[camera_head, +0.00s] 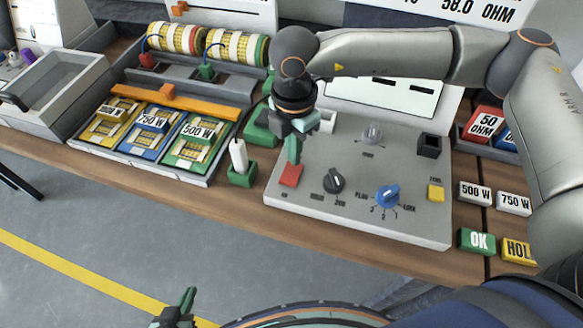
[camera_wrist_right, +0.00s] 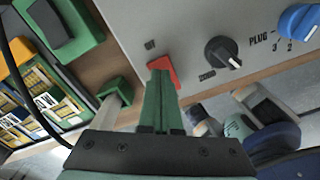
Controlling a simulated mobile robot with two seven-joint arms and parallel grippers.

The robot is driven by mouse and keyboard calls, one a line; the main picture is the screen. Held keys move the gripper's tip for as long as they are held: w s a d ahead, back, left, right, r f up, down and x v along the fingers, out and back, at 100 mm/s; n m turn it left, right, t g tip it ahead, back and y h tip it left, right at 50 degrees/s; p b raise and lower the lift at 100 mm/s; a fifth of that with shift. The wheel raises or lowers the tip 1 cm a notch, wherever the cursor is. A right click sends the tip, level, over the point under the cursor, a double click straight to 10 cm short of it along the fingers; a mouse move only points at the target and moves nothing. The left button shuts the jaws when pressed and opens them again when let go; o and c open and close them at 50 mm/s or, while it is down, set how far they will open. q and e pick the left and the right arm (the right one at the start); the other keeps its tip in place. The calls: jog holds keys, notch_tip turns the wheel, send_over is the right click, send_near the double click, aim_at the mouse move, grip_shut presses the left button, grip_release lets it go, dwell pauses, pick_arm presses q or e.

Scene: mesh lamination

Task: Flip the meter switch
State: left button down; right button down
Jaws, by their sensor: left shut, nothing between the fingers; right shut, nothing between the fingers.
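The grey meter panel (camera_head: 320,205) lies on the bench with a red rocker switch (camera_head: 289,177) near its front left corner. My right gripper (camera_head: 293,157) points down at this switch, its green fingers shut and empty. In the right wrist view the fingertips (camera_wrist_right: 160,78) overlap the red switch (camera_wrist_right: 163,66) and hide part of it; I cannot tell whether they touch. The panel also carries a black knob (camera_head: 333,181), a blue knob (camera_head: 387,197) and a yellow button (camera_head: 436,192). My left gripper (camera_head: 183,302) is shut and empty at the bottom, away from the bench.
A green holder with a white stick (camera_head: 239,157) stands left of the panel. A tray (camera_head: 203,180) of yellow, blue and green cards lies further left. Label blocks, a green OK block (camera_head: 477,241) and a yellow HOLD block (camera_head: 519,249) lie right of the panel.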

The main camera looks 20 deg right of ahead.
notch_tip(320, 180, up, 6)
jog(key=shift+f+p, duration=0.25)
jog(key=shift+p, duration=0.95)
